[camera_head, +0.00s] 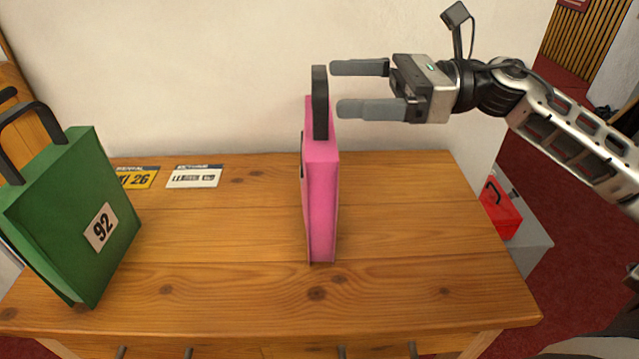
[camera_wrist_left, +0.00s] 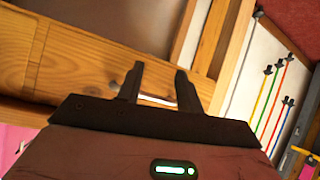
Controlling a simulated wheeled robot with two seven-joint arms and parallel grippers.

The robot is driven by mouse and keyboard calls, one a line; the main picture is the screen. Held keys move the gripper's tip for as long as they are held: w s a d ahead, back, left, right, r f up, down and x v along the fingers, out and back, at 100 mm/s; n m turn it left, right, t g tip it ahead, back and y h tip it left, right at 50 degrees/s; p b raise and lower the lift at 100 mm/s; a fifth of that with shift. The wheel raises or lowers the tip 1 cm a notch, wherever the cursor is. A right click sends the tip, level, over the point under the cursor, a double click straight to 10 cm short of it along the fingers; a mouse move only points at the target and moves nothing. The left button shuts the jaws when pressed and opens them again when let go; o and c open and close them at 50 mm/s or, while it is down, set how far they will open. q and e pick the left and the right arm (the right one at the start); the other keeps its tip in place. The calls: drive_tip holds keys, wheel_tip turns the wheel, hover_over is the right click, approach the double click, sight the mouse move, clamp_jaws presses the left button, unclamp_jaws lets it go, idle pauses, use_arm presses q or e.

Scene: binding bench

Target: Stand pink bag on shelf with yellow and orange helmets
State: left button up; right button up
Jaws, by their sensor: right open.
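The pink bag (camera_head: 321,200) stands upright on the wooden bench, narrow side toward me, with its dark handle (camera_head: 320,100) on top. My right gripper (camera_head: 335,89) comes in from the right and is open and empty. Its fingertips are close to the right of the handle in the picture; whether they touch it I cannot tell. My left gripper (camera_wrist_left: 158,86) shows only in the left wrist view, with its two fingers apart and nothing between them. No yellow or orange helmet is in view, nor a shelf I can identify.
A green bag (camera_head: 65,215) marked 92 stands at the left of the bench (camera_head: 420,220). Two number plates, one yellow (camera_head: 138,181) and one white (camera_head: 194,180), lie at the back. A red box (camera_head: 500,212) is beyond the right edge. The bench right of the pink bag is clear.

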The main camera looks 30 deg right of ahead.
sight(319, 76)
drive_tip(key=a, duration=0.1)
drive_tip(key=a+p, duration=0.1)
drive_tip(key=w+a+p, duration=0.1)
drive_tip(key=shift+a+r, duration=0.1)
drive_tip(key=shift+r, duration=0.3)
drive_tip(key=shift+w+a+f, duration=0.2)
drive_tip(key=shift+w+a, duration=0.1)
drive_tip(key=shift+a, duration=0.25)
drive_tip(key=c, duration=2)
drive_tip(key=shift+r, duration=0.15)
